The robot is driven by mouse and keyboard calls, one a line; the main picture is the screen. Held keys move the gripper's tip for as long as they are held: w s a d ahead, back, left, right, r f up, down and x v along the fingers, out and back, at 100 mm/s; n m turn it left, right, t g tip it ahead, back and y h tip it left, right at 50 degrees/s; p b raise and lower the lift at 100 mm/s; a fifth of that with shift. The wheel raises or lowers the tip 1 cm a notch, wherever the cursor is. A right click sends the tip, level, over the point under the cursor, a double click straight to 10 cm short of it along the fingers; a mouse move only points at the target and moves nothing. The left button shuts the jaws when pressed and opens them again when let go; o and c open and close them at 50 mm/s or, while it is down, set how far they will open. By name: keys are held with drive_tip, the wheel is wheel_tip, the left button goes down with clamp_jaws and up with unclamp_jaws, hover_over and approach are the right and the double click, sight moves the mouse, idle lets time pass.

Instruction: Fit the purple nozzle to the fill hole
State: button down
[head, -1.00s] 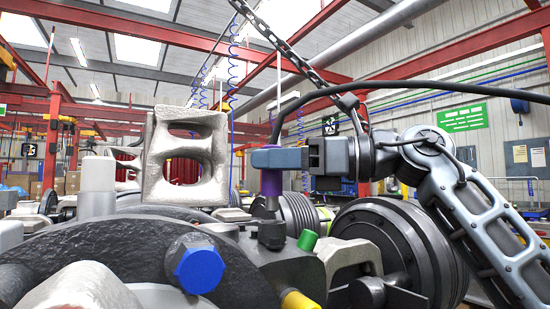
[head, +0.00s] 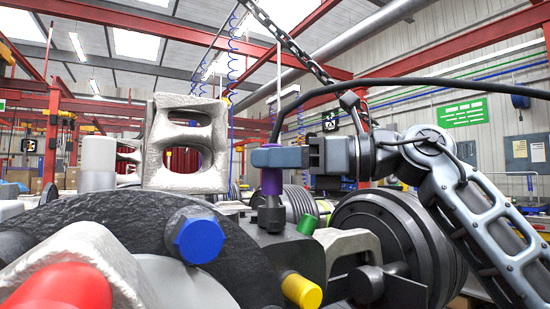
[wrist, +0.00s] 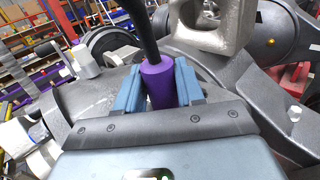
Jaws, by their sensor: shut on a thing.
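My gripper (head: 268,157) is shut on the purple nozzle (head: 271,182), which hangs upright from a black hose. In the wrist view the purple nozzle (wrist: 158,86) stands between the blue-grey jaws of my gripper (wrist: 158,80). In the head view a dark, short neck (head: 271,218) on the axle housing stands straight below the nozzle, and the nozzle's lower end meets or overlaps it. I cannot tell whether the tip is inside it. The fill hole's opening itself is not visible. The wrist view hides the nozzle's lower end.
A blue cap (head: 196,238), a green plug (head: 309,224), a yellow plug (head: 301,290) and a red rounded part (head: 62,288) surround the housing. A rough silver casting (head: 187,150) stands left of the nozzle. A large dark drum (head: 395,235) lies to the right.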

drive_tip(key=shift+f+b, duration=0.65)
drive_tip(key=shift+f, duration=0.3)
drive_tip(key=c, duration=0.6)
unclamp_jaws()
drive_tip(key=shift+s+d+b, duration=0.2)
drive_tip(key=shift+d, duration=1.1)
drive_tip(key=shift+s+d+b, duration=0.2)
drive_tip(key=shift+d, duration=1.05)
drive_tip(key=shift+s+d+b, duration=0.2)
drive_tip(key=shift+d, duration=1.1)
